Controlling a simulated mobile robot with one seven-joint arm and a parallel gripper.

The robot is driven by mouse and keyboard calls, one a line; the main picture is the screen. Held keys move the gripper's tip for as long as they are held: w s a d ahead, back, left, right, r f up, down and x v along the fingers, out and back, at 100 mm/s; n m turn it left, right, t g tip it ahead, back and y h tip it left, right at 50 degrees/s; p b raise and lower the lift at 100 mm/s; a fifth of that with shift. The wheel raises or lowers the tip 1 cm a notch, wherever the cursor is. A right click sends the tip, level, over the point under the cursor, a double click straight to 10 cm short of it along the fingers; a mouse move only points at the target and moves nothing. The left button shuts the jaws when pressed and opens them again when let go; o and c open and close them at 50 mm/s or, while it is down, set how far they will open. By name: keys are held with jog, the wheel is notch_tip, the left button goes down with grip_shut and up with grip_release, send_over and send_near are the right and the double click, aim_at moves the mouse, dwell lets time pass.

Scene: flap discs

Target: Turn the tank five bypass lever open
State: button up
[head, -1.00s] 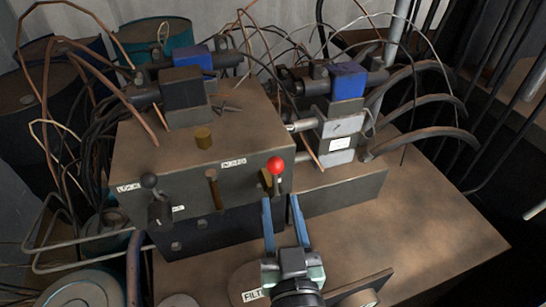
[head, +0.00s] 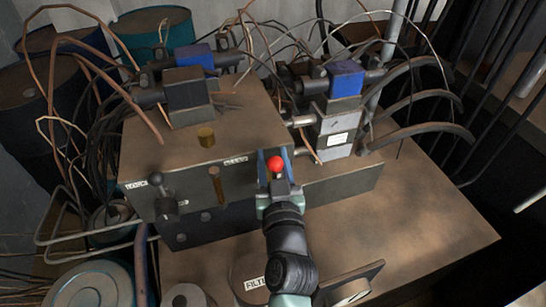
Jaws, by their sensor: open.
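A lever with a red ball knob (head: 275,163) stands at the right end of the front face of a brown metal block (head: 225,125). My gripper (head: 275,163) is open, with one blue finger on each side of the red knob. I cannot tell whether either finger touches it. My gripper hides the lever's shaft and base. A second lever with a black ball knob (head: 156,179) stands at the left end of the same face. Small white labels sit near the left lever (head: 137,184) and to the upper left of the red knob (head: 236,160). Their text is too small to read surely.
Blue-topped valve units (head: 345,79) with hoses and cables stand at the back. A brown rod (head: 216,185) is between the levers. A gauge-like round part (head: 350,291) lies at the front. The brown tabletop (head: 420,220) is clear at right.

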grip_shut()
dwell(1.4)
